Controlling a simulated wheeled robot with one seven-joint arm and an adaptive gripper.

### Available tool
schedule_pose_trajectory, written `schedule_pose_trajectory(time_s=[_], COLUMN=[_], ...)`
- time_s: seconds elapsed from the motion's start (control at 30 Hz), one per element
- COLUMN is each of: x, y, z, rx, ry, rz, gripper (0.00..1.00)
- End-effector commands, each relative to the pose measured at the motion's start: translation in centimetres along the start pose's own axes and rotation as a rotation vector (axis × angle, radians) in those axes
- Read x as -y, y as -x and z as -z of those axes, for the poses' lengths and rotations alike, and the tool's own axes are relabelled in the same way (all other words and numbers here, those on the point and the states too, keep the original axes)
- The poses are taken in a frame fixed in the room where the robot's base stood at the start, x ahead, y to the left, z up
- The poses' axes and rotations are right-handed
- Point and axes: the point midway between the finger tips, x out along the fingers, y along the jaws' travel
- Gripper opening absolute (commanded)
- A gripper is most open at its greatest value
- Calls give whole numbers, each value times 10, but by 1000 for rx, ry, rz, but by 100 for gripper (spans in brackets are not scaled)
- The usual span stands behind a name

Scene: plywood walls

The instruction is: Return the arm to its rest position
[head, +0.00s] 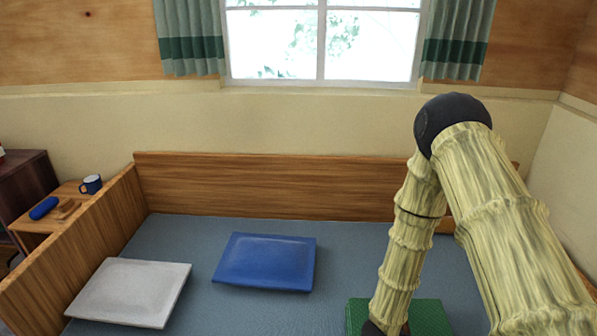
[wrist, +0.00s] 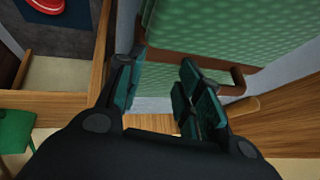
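My arm (head: 500,215), in a pale yellow ribbed sleeve with a black elbow joint, rises on the right of the head view. Its forearm (head: 408,235) slopes down to the bottom edge, in front of a green cushion-like thing (head: 430,318). My gripper is out of sight in the head view. In the wrist view my gripper (wrist: 161,68) is open, with its dark teal finger pads apart and nothing held between them. Beyond the fingers are a green dotted surface (wrist: 215,30) and a brown wooden edge (wrist: 200,60).
A blue cushion (head: 265,262) and a white cushion (head: 130,292) lie on a grey-blue bed surface (head: 200,240). A wooden rail (head: 270,185) bounds the back. A blue mug (head: 91,184) stands on a side table at left. The wrist view shows a red object (wrist: 46,5).

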Motion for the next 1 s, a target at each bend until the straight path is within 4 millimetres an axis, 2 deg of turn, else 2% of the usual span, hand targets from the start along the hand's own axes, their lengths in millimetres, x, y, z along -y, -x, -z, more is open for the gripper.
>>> schedule_pose_trajectory(time_s=[0.03,0.17,0.37,0.7,0.87,1.0], x=[-14,-46,-105,-212,-242,-245], y=[1,2,13,54,71,73], z=[-1,-10,-23,-40,-43,-44], rx=[22,94,227,506,595,605], ry=[91,341,724,1317,1469,1486], rz=[0,16,44,140,185,191], gripper=[36,36,36,36,36,36])
